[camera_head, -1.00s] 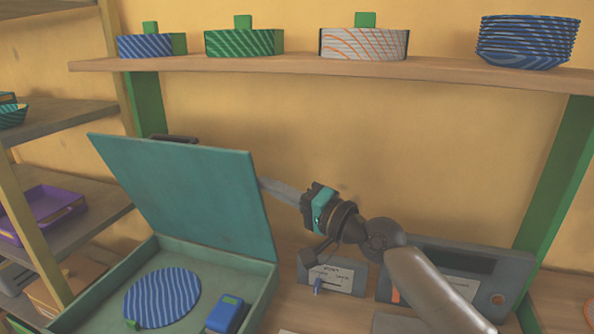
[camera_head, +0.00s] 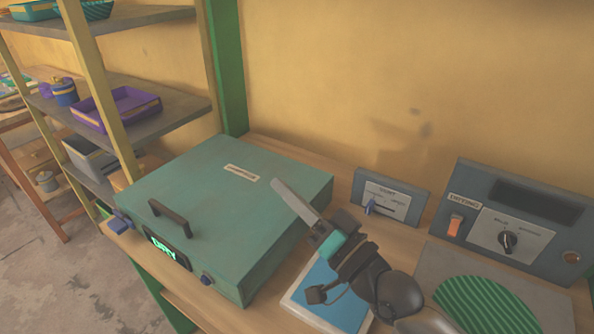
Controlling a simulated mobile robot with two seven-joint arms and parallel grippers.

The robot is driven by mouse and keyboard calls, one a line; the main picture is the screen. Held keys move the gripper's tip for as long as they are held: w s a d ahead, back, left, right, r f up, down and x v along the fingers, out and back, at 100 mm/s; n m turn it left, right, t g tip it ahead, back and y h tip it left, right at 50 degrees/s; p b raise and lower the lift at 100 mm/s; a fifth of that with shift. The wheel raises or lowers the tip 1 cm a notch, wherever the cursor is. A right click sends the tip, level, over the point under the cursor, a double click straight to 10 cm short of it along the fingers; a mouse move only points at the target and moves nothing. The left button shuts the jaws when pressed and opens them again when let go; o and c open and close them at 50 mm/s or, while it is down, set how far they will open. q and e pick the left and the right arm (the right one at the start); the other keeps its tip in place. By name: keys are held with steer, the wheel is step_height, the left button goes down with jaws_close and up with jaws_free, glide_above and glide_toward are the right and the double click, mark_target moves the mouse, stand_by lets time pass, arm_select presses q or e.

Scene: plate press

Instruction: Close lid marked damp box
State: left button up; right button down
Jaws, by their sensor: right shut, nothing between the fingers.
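The damp box (camera_head: 262,262) is a teal box at the left of the bench. Its lid (camera_head: 215,205) lies flat and closed over it, with a small pale label near the back whose text is too small to read. A dark handle (camera_head: 170,216) stands on the lid near its front left edge. A lit green display and a blue button are on the front. My right gripper (camera_head: 280,190) is shut and empty, its fingertips over the right part of the lid; I cannot tell whether they touch it. My left gripper is not in view.
A small panel with a slider (camera_head: 391,201) and a larger control box (camera_head: 515,222) with a switch and knob stand to the right. A green striped disc (camera_head: 485,306) lies on a grey plate. A blue pad (camera_head: 328,295) lies under my right arm. Shelves stand left.

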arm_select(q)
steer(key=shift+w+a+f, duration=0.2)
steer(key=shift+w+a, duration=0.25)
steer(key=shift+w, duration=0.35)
arm_select(e)
steer(key=shift+s+a+f, duration=0.15)
steer(key=shift+s+f, duration=0.05)
steer(key=shift+f, duration=0.3)
steer(key=shift+s+a+f, duration=0.15)
steer(key=shift+f, duration=0.3)
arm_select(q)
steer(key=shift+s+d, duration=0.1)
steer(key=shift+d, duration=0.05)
arm_select(e)
step_height(320, 180, up, 5)
steer(key=p, duration=0.5)
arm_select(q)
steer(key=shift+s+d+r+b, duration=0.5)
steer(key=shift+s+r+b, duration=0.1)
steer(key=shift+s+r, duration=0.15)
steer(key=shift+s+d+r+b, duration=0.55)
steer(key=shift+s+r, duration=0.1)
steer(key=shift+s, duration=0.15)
arm_select(e)
steer(key=s+d+f, duration=0.4)
steer(key=s+d, duration=0.1)
steer(key=d, duration=0.2)
steer(key=shift+s+d+f, duration=0.15)
steer(key=shift+s+d, duration=0.15)
steer(key=shift+s, duration=0.1)
